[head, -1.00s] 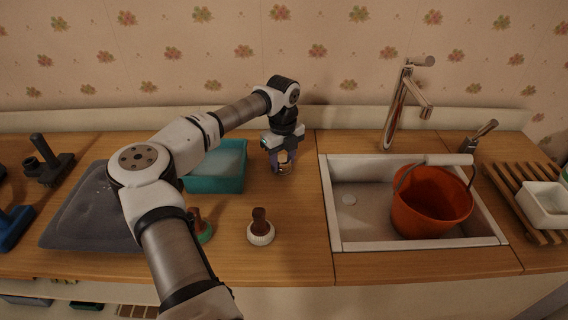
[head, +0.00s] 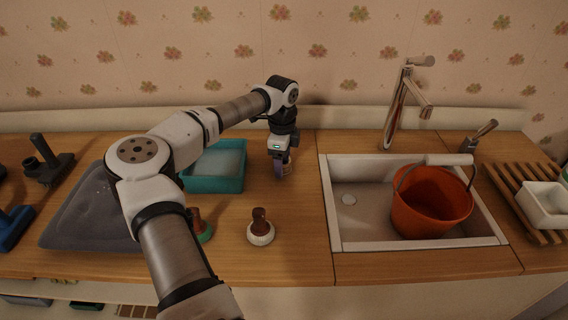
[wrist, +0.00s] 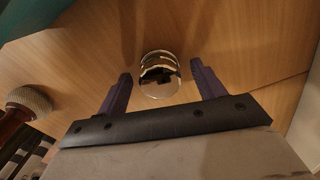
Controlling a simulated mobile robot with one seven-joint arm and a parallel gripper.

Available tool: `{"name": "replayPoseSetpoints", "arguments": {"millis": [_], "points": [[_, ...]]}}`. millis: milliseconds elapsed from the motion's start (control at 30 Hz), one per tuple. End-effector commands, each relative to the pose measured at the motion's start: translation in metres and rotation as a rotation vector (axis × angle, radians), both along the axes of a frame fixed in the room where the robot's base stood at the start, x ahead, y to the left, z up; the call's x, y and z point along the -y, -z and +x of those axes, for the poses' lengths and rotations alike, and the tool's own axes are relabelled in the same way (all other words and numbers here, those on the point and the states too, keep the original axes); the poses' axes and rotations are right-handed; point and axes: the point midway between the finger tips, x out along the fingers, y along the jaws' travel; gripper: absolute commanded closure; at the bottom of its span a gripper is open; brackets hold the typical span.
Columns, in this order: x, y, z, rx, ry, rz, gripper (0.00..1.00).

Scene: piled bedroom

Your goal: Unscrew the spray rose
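A shiny, chrome-like round piece (wrist: 160,76), which may be the spray rose, shows between my fingers in the wrist view. What it is fixed to is hidden beneath it. My gripper (wrist: 161,86) is open, with a dark finger on either side of the piece and a visible gap at each side. In the head view my gripper (head: 283,172) points down over the wooden counter, between the teal basin and the sink. There the piece is mostly hidden by my fingers.
The teal basin (head: 215,184) stands close left of my gripper. The white sink (head: 350,222) with an orange bucket (head: 425,205) is to the right, below a tall tap (head: 396,108). A brown-handled brush (head: 260,232) stands nearer the front. Bare counter lies between.

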Motion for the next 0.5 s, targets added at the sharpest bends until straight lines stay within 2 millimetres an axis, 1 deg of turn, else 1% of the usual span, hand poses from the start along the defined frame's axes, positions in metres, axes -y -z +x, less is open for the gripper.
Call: {"name": "replayPoseSetpoints", "arguments": {"millis": [267, 367, 500], "points": [[0.0, -0.001, 0.0, 0.0, 0.001, 0.0, 0.32], [0.0, -0.007, 0.0, 0.001, 0.002, 0.0, 0.32], [0.0, -0.021, 0.0, 0.001, 0.001, 0.0, 0.32]]}}
